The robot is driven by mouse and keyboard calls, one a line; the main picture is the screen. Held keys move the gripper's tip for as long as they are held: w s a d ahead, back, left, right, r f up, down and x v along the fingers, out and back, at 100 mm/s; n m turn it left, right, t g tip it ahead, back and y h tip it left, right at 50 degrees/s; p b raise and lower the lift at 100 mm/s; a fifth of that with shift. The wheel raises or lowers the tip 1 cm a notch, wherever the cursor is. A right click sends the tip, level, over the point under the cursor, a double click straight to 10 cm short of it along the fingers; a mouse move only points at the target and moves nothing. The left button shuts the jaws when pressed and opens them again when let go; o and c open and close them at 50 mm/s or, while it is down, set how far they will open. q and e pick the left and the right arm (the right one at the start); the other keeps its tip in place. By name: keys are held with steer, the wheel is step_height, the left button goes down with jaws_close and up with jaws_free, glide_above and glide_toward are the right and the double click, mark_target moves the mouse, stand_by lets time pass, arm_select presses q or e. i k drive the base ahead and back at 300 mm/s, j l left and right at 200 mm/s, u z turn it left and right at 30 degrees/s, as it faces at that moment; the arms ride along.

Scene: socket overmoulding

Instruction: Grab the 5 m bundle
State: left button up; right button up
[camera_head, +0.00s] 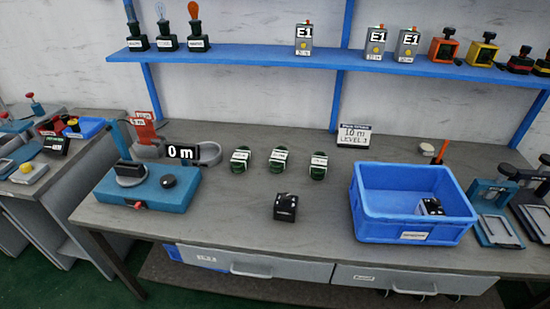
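Three dark green bundles with white label bands stand in a row on the grey workbench (330,205): a left one (241,160), a middle one (279,161) and a right one (318,167). They are apart from each other. Their label text is too small to read, so I cannot tell which is the 5 m bundle. A white sign (354,136) behind them to the right reads "10 m" and "LEVEL 3". Neither of my grippers is in view.
A blue bin (415,231) with a black item inside stands right of the bundles. A black block (285,207) sits in front of them. A teal device (150,194) and a "0 m" display (182,152) are at left. A blue shelf (270,53) runs above.

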mark_target(280, 156)
steer(key=i+j, duration=0.15)
steer(key=j, duration=0.2)
steer(key=i+j, duration=0.15)
steer(key=j, duration=0.2)
steer(key=i+j+z, duration=0.1)
steer(key=j, duration=0.25)
steer(key=i+j, duration=0.2)
steer(key=j, duration=0.15)
steer(key=i+j, duration=0.15)
steer(key=j, duration=0.2)
steer(key=i+j, duration=0.15)
steer(key=j, duration=0.25)
steer(key=i+j+z, duration=0.1)
steer(key=j, duration=0.25)
steer(key=i+j, duration=0.15)
steer(key=j, duration=0.2)
